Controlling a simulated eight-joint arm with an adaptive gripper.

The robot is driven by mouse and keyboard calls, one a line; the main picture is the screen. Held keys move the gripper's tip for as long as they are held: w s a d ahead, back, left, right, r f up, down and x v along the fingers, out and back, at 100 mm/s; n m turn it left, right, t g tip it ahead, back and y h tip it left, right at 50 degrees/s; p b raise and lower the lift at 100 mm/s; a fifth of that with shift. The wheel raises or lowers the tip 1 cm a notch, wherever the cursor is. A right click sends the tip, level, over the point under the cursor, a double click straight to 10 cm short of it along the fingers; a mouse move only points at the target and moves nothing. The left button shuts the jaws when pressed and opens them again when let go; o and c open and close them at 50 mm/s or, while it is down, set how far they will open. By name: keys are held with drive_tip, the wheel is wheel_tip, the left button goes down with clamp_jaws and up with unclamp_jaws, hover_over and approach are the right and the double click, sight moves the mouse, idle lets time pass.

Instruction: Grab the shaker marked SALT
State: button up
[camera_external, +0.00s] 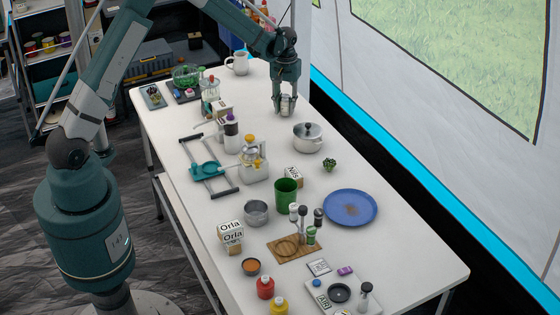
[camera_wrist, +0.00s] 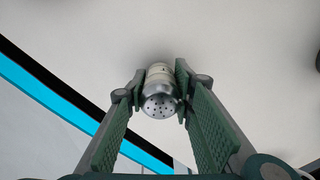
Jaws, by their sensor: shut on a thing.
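A shaker with a silver perforated cap and a pale body is in the wrist view (camera_wrist: 160,92), between the two green finger pads. My gripper (camera_wrist: 158,97) is shut on it, one pad on each side. In the external view, my gripper (camera_external: 287,104) points down at the far right part of the white table, with the pale shaker (camera_external: 288,101) between its fingers. The shaker's base is low, at or close to the tabletop; I cannot tell which. Only a small dark mark shows on its body, so I cannot read a SALT label.
A lidded pot (camera_external: 307,138) stands in front of my gripper, and a white mug (camera_external: 238,64) stands behind it to the left. A blue plate (camera_external: 350,208), a green cup (camera_external: 286,192) and several small shakers are nearer. The tabletop around my gripper is clear.

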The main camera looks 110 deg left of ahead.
wheel_tip(320, 180, up, 9)
drive_tip(key=shift+r+p, duration=0.2)
drive_tip(key=shift+p, duration=0.35)
